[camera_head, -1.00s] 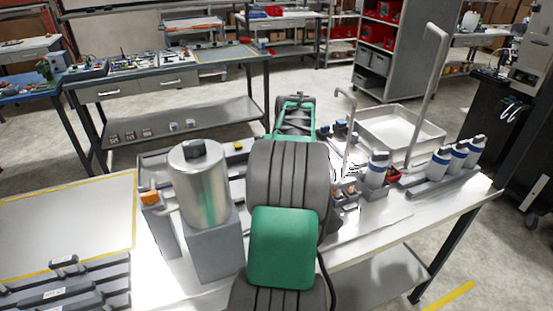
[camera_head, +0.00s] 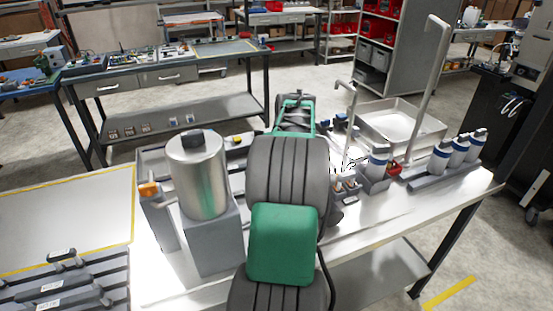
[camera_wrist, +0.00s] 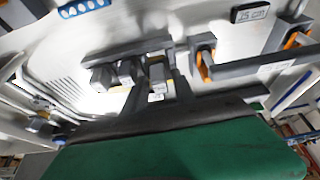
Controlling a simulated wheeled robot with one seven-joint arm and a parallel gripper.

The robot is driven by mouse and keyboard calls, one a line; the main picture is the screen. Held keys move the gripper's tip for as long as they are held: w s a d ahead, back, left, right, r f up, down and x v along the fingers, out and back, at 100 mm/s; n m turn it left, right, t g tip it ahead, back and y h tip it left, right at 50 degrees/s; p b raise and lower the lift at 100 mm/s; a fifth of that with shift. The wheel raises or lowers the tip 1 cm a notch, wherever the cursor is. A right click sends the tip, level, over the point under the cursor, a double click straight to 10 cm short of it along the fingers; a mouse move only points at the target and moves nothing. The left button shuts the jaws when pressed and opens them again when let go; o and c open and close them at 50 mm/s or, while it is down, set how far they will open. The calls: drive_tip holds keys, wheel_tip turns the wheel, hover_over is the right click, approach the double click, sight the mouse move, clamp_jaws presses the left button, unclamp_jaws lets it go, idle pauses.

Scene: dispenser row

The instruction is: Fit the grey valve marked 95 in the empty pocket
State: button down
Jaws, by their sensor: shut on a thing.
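My gripper (camera_wrist: 158,92) shows in the wrist view as dark fingers reaching up from the green wrist body, shut on a small grey valve (camera_wrist: 157,73). Its marking is too blurred to read. A dark rack (camera_wrist: 120,48) lies beyond the fingertips, with other grey blocks (camera_wrist: 101,77) beside the held valve. I cannot tell whether the held valve touches the rack, and I cannot make out the empty pocket.
A silver tank (camera_head: 205,180) on a grey block stands left of my arm. White bottles with blue bands (camera_head: 440,160), a tall bent post (camera_head: 428,90) and a shallow metal tray (camera_head: 435,136) stand right. Dark racks (camera_head: 70,285) lie front left. The yellow-edged mat (camera_head: 65,225) is mostly clear.

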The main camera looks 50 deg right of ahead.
drive_tip(key=shift+f+b, duration=0.7)
drive_tip(key=shift+f, duration=0.4)
drive_tip(key=c, duration=0.9)
unclamp_jaws()
drive_tip(key=v, duration=0.8)
drive_tip(key=shift+w, duration=0.1)
